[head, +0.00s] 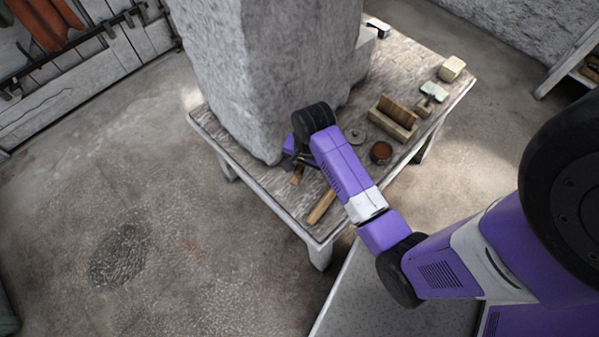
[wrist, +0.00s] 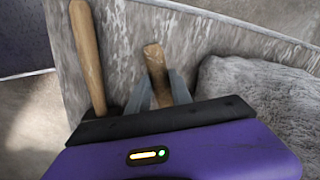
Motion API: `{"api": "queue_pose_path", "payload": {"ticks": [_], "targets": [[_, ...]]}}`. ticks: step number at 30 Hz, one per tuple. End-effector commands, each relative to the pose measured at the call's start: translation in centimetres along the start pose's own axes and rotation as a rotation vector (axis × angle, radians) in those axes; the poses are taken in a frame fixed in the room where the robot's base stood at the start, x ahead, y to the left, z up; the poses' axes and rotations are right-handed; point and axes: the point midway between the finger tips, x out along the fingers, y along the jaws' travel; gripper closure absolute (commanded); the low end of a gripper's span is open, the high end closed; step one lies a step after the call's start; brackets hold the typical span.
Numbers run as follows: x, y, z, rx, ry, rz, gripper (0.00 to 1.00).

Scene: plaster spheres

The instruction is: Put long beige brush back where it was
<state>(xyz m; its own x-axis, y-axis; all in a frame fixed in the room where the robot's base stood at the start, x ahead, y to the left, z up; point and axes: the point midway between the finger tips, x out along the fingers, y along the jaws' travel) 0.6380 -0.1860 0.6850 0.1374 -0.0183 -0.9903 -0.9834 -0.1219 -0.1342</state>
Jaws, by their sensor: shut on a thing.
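My gripper (head: 299,162) is low over the front left part of the worktable, beside the big stone block. In the wrist view its two fingers (wrist: 160,88) are closed on a tan wooden handle, which I take to be the long beige brush (wrist: 154,58). Its end sticks out past the fingers, and the rest is hidden behind the gripper body. In the head view a short piece of it (head: 297,177) shows below the gripper. I cannot tell whether it touches the tabletop.
Another wooden handle (head: 322,207) lies near the table's front edge; it also shows left of the fingers in the wrist view (wrist: 88,55). The tall stone block (head: 268,75) fills the table's left. A wooden box (head: 392,122) and brown pot (head: 381,152) stand to the right.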

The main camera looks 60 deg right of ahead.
Motion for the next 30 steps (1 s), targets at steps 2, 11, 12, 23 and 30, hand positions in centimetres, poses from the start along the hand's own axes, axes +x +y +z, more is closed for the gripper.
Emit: {"api": "queue_pose_path", "payload": {"ticks": [2,11,12,23,30], "targets": [[0.5,0.0,0.0,0.000,0.001,-0.001,1.00],[4.0,0.5,0.1,0.000,0.000,-0.001,1.00],[4.2,0.3,0.0,0.000,0.001,-0.001,1.00],[4.6,0.3,0.0,0.000,0.001,-0.002,1.00],[4.8,0.3,0.0,0.000,0.001,-0.002,0.52]]}}
